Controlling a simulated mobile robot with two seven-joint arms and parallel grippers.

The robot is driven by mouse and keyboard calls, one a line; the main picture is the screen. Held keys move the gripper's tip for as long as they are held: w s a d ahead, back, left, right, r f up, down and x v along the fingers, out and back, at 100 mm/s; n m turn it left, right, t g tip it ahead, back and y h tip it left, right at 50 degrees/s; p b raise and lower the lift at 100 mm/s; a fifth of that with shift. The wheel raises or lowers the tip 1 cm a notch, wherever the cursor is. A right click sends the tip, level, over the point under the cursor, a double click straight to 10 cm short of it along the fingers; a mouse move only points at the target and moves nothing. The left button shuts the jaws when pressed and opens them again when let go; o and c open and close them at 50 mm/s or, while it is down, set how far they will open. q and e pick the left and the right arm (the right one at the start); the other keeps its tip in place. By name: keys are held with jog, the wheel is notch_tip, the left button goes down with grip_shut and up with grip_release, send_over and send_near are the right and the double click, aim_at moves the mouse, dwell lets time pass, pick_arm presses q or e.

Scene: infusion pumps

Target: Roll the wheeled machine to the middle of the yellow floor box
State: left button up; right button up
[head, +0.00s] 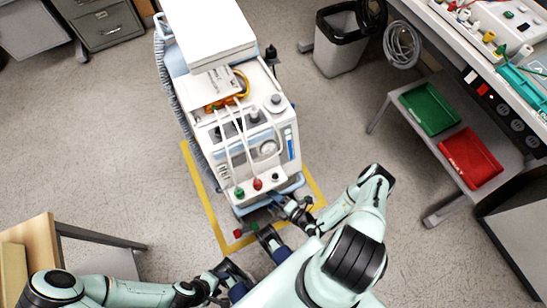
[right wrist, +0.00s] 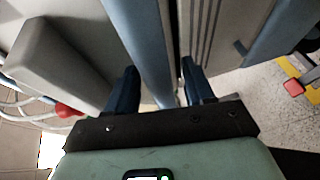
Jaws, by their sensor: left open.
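The wheeled machine (head: 256,150) is a tall white and pale-blue unit with a white top slab, hoses and a front panel. The yellow floor box (head: 204,193) shows around its lower front, left and right; the far side is hidden behind the machine. My right gripper (head: 297,212) is at the machine's lower front right. In the right wrist view its two dark fingers (right wrist: 160,90) stand either side of a blue-grey bar (right wrist: 142,45); firm contact on both sides is unclear. My left gripper (head: 250,262) is open, just in front of the machine, apart from it.
A wooden-topped table (head: 42,240) stands at lower left. A black-lined bin (head: 337,45) and a shelf with a green tray (head: 430,108) and a red tray (head: 470,157) stand right. A grey cabinet (head: 105,25) is behind. Floor left of the machine is clear.

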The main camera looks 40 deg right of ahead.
jog(key=shift+s, duration=0.15)
jog(key=v, duration=1.3)
